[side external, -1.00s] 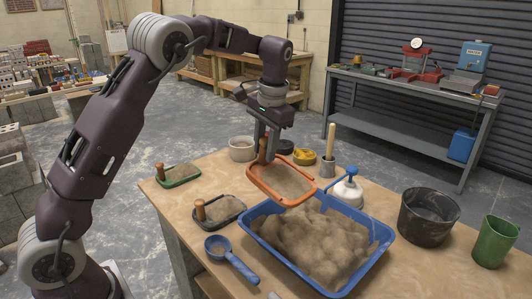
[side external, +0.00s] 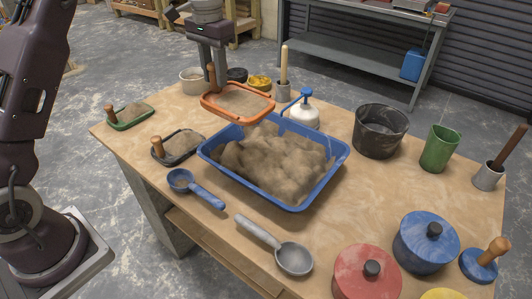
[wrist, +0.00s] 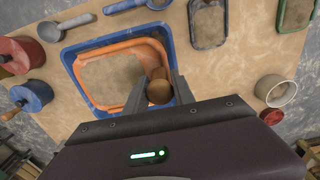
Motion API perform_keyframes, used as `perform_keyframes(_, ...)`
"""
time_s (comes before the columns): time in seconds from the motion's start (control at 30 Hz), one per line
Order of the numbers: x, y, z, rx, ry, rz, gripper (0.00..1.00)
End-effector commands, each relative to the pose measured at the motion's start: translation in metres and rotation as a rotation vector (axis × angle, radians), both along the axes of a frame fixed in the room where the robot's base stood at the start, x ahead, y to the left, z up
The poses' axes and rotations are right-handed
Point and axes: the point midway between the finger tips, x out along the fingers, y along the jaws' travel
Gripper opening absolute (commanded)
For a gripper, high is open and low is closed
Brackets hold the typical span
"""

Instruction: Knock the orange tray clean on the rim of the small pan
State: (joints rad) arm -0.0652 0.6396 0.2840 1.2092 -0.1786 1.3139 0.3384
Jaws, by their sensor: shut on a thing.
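The orange tray (side external: 222,112) has a wooden handle (side external: 211,76) and holds a flat layer of sand-coloured material. My gripper (side external: 212,66) is shut on that handle and holds the tray above the back left part of a blue rectangular pan (side external: 222,168). This pan is heaped with sand and is the only pan-like tub on the table. In the wrist view the orange tray (wrist: 72,66) lies over the blue pan (wrist: 66,46), with the handle (wrist: 158,91) between my fingers (wrist: 157,95). A gap to the pan's rim is hard to judge.
A green tray (side external: 131,124) and a black tray (side external: 158,152) stand left of the pan. A blue scoop (side external: 208,197) and a metal scoop (side external: 292,259) lie in front. A white blue-handled object (side external: 303,116) and a dark bucket (side external: 380,145) stand behind and right.

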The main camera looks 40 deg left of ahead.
Motion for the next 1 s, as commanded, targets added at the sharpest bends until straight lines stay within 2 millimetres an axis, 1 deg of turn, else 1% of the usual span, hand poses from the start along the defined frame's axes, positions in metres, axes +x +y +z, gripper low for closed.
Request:
perform_keyframes(0.37, 0.000, -0.001, 0.000, 0.001, -0.001, 0.002, 0.00)
perform_keyframes(0.47, -0.003, -0.010, 0.000, 0.016, 0.001, 0.046, 0.00)
perform_keyframes(0.57, -0.011, -0.035, -0.002, 0.060, 0.005, 0.181, 0.00)
perform_keyframes(0.67, -0.024, -0.068, -0.004, 0.131, 0.025, 0.390, 0.00)
perform_keyframes(0.77, -0.043, -0.103, -0.005, 0.209, 0.069, 0.645, 0.00)
perform_keyframes(0.8, -0.051, -0.117, -0.005, 0.242, 0.095, 0.757, 0.00)
perform_keyframes(0.9, -0.076, -0.150, -0.004, 0.316, 0.182, 1.039, 0.00)
perform_keyframes(1.0, -0.100, -0.177, 0.000, 0.368, 0.278, 1.270, 0.00)
